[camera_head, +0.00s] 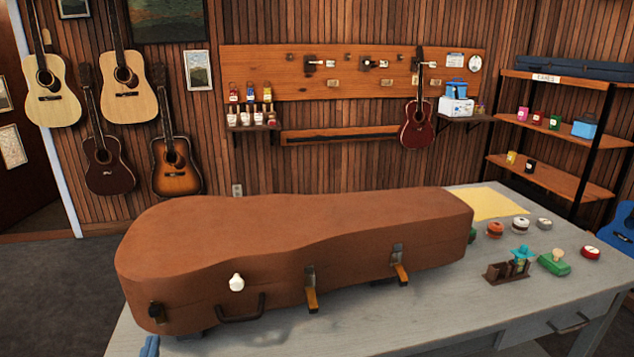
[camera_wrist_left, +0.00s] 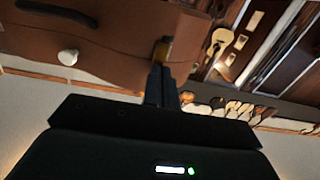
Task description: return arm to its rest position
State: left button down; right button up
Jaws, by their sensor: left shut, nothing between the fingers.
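My left gripper (camera_wrist_left: 160,72) shows in the left wrist view as two dark fingers pressed together, shut and empty. Its tips overlap a brass latch (camera_wrist_left: 163,50) on the brown instrument case; I cannot tell whether they touch it. I cannot make out this gripper clearly in the head view. The large brown case (camera_head: 290,250) lies closed on the grey table, its front latches (camera_head: 311,290) hanging down. A white knob (camera_head: 236,282) and a dark handle (camera_head: 242,309) are on its front side. My right gripper is not in view.
The grey table (camera_head: 440,310) bears the case, a yellow sheet (camera_head: 490,203), small round tins (camera_head: 495,229), a green stamp-like item (camera_head: 553,262) and a small brown holder (camera_head: 507,271). A blue object (camera_head: 150,346) shows at the bottom left.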

pick_arm(q)
jog(key=s+d+f+m+g+h, duration=0.3)
jog(key=s+d+f, duration=0.3)
jog(key=s+d, duration=0.2)
jog(key=s+d+f+m+g+h, duration=0.2)
jog(key=s+d+f+g+h, duration=0.1)
jog(key=s+d+f, duration=0.4)
jog(key=s+d+h, duration=0.1)
jog(key=s, duration=0.2)
jog(key=shift+s+d+m+g, duration=0.25)
jog(key=shift+s+m+g, duration=0.05)
jog(key=shift+m+g, duration=0.1)
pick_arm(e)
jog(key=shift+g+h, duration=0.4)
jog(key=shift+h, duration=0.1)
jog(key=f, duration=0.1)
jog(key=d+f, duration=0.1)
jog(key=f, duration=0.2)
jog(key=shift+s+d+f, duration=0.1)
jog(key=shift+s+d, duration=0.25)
